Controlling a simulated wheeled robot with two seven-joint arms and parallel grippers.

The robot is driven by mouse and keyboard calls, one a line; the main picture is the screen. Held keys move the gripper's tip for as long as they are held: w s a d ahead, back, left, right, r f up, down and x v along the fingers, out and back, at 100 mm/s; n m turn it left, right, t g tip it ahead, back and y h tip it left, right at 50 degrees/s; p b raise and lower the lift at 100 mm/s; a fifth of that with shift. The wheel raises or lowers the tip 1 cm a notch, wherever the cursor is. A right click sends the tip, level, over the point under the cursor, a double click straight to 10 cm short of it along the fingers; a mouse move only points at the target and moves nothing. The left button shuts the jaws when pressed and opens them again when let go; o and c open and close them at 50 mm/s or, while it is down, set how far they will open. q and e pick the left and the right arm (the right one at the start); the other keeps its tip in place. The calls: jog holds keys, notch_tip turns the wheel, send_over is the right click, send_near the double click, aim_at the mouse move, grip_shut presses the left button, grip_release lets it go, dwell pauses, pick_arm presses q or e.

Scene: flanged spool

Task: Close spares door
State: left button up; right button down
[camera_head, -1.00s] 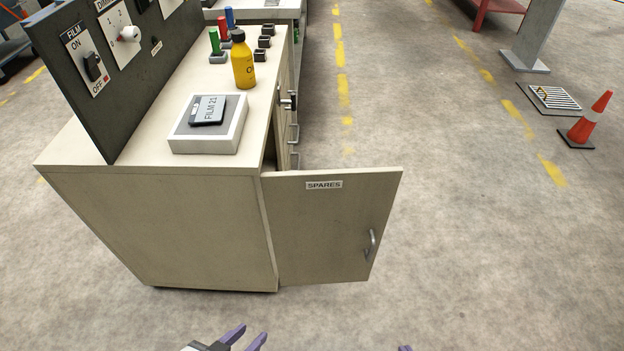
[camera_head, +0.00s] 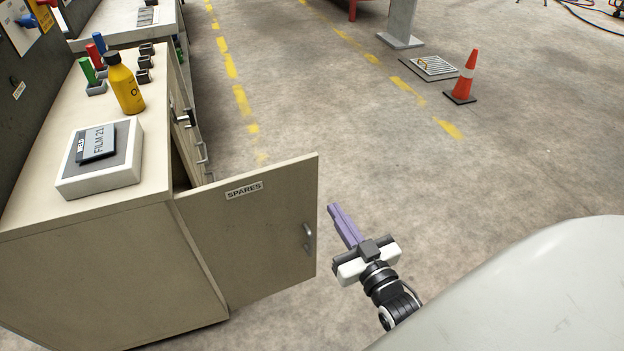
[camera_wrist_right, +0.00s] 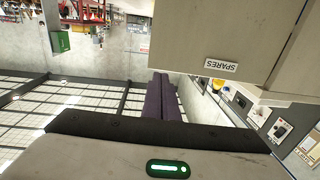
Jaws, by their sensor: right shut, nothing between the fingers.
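The spares door (camera_head: 262,235) is a beige panel labelled SPARES with a metal handle (camera_head: 308,238) near its free edge. It stands swung out from the beige cabinet (camera_head: 110,275), with a dark gap at the hinge side. My right gripper (camera_head: 336,210) is shut and empty. It is just right of the door's free edge, apart from it in the head view. In the right wrist view the door (camera_wrist_right: 200,35) appears upside down beyond the shut purple fingers (camera_wrist_right: 162,95). My left gripper is out of view.
On the cabinet top are a FILM 21 box (camera_head: 100,160), a yellow bottle (camera_head: 124,85) and small coloured parts. Drawer handles (camera_head: 203,152) line the cabinet's side. An orange cone (camera_head: 464,78) stands on the floor at the upper right. The floor beyond the door is clear.

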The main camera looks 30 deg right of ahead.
aim_at(307, 168)
jog(key=w, duration=0.4)
jog(key=w+d, duration=0.1)
jog(key=w, duration=0.3)
jog(key=w+d+b, duration=0.1)
jog(key=w, duration=0.4)
